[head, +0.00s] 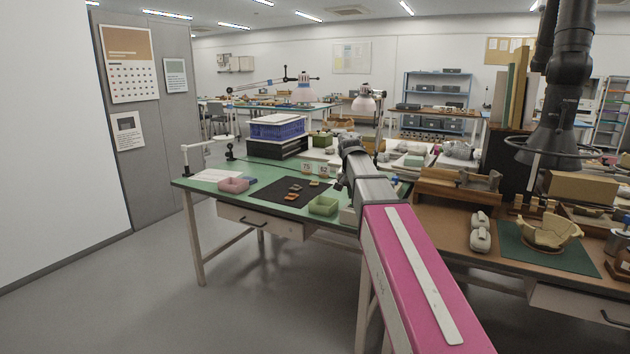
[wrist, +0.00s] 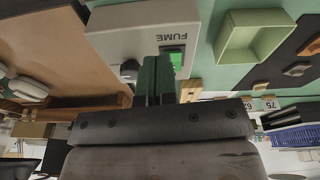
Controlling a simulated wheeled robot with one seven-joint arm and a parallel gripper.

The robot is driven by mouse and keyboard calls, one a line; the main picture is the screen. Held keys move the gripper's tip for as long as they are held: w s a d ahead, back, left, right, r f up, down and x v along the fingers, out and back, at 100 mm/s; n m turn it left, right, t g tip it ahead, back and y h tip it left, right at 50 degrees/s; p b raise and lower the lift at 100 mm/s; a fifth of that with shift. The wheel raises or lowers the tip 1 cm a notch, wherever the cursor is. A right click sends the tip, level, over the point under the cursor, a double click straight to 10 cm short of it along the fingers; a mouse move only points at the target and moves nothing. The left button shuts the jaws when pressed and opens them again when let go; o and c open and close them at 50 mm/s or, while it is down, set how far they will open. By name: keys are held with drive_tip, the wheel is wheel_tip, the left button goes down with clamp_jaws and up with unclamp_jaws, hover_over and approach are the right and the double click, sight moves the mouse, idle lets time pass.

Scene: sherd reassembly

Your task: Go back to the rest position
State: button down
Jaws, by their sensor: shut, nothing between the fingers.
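My gripper (wrist: 157,68) is shut and empty in the wrist view, its two dark green fingers together in front of a white box marked FUME (wrist: 140,38). In the head view my arm reaches forward over the bench, and its wrist hides the gripper's fingers. Several orange and brown sherds (head: 291,197) lie on a black mat (head: 263,195) on the green bench top, left of my arm. A partly rebuilt cream bowl (head: 551,232) stands on a dark green mat (head: 512,246) at the right.
A light green tray (head: 323,206) sits close left of my arm; it also shows in the wrist view (wrist: 226,45). The floor at the left is clear.

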drive_tip(key=s+d+f+n+g, duration=0.1)
drive_tip(key=s+f+n, duration=0.1)
drive_tip(key=s+f, duration=1)
drive_tip(key=s+f+n+g+y, duration=0.1)
drive_tip(key=s+f+n, duration=0.2)
drive_tip(key=s+f, duration=1)
wheel_tip(320, 180, down, 6)
drive_tip(key=shift+s+d+f, duration=0.2)
drive_tip(key=shift+s+d, duration=0.05)
drive_tip(key=shift+d, duration=0.1)
